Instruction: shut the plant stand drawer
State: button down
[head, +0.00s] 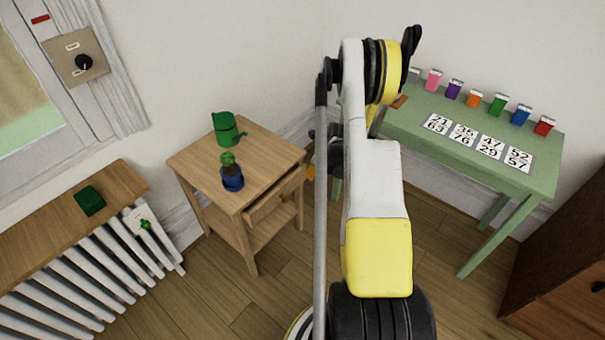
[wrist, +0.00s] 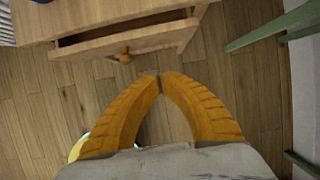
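The wooden plant stand (head: 264,150) is in the head view, left of my arm. Its drawer (head: 276,197) sticks partly out on the side facing right. In the wrist view the drawer front (wrist: 150,40) with a round wooden knob (wrist: 126,55) is at the top, and a dark gap shows between it and the stand's top (wrist: 90,18). My gripper (wrist: 160,80) has its orange fingers together at the tips, with nothing seen between them. The tips appear below and right of the knob, apart from it. In the head view my arm hides most of the gripper.
A green watering can (head: 225,129) and a plant in a blue pot (head: 232,180) stand on the plant stand. A green table (head: 460,145) with number cards and small coloured boxes is at right. A white radiator (head: 90,270) is at left. Wooden floor (wrist: 60,110) is clear below the drawer.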

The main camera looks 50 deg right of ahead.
aim_at(292, 177)
jog(key=shift+w+a+f+b, duration=0.15)
jog(key=shift+w+f+b, duration=1)
jog(key=shift+w+f, duration=0.7)
jog(key=shift+w+a+f+b, duration=0.1)
jog(key=shift+w+f+b, duration=1.05)
jog(key=shift+w+f, duration=0.65)
jog(key=shift+s+f, duration=0.1)
jog(key=shift+s, duration=0.05)
jog(key=shift+w+a, duration=0.15)
jog(key=shift+w, duration=1.25)
jog(key=shift+s, duration=0.1)
